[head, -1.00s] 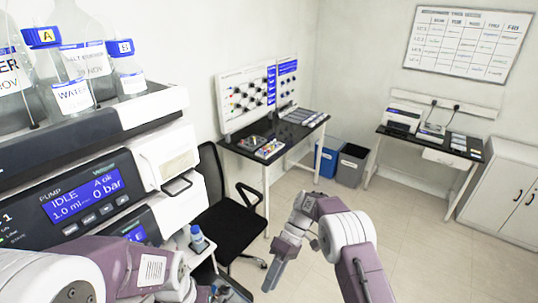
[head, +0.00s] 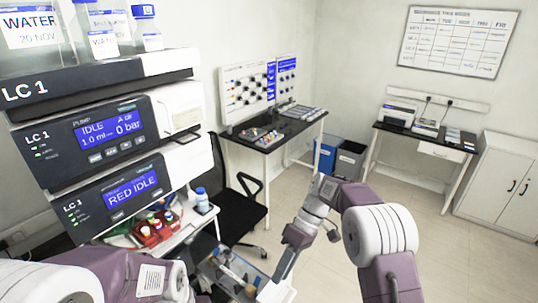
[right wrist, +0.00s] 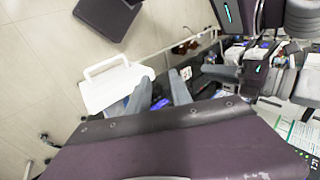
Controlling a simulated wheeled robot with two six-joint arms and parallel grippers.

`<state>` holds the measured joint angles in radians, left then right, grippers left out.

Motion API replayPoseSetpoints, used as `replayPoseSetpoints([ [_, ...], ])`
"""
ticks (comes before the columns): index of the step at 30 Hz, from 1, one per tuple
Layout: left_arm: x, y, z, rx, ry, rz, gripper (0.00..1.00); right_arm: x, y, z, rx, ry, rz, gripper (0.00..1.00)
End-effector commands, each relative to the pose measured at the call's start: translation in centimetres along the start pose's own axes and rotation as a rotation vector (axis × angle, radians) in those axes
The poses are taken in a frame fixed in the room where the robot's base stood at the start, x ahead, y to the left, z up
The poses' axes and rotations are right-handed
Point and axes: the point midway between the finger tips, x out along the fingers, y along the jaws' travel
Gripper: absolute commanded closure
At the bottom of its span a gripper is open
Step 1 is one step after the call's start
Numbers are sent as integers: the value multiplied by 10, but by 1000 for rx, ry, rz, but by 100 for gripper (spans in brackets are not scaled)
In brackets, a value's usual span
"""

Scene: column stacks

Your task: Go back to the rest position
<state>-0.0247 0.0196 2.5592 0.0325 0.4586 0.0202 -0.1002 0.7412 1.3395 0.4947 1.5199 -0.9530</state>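My right gripper (head: 281,270) points down in the head view, beside a low tray of bottles. The right wrist view shows its two grey fingers (right wrist: 160,94) apart, with nothing held between them.
An instrument stack (head: 108,130) with bottles on top stands close at left. Below it are a red vial rack (head: 152,236) and a bottle tray (head: 212,277). A black chair (head: 240,216) stands behind. Bins (head: 349,160) and a bench (head: 425,142) are farther back. Floor at right is clear.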

Motion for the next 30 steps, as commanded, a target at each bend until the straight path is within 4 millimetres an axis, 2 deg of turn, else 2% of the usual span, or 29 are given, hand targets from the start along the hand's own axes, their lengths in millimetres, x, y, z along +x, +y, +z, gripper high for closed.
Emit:
replayPoseSetpoints([
  [1,25,0,3,0,0,0,64,13,9,11,18,6,29,74],
  [5,63,-1,7,0,-1,0,64,34,23,48,121,17,140,74],
  [8,97,-2,10,0,-1,0,64,62,40,91,258,37,269,74],
  [10,117,-2,13,0,-1,0,64,88,53,128,382,60,375,74],
  [13,128,-2,14,0,-1,0,64,115,66,174,548,109,511,74],
  [16,119,-2,13,0,0,0,64,131,70,205,684,159,599,74],
  [18,119,-2,12,0,0,0,64,138,80,211,766,214,640,74],
  [21,118,-2,12,0,0,0,64,128,93,200,834,315,676,74],
  [30,119,-2,13,0,0,0,64,127,94,199,864,328,672,74],
])
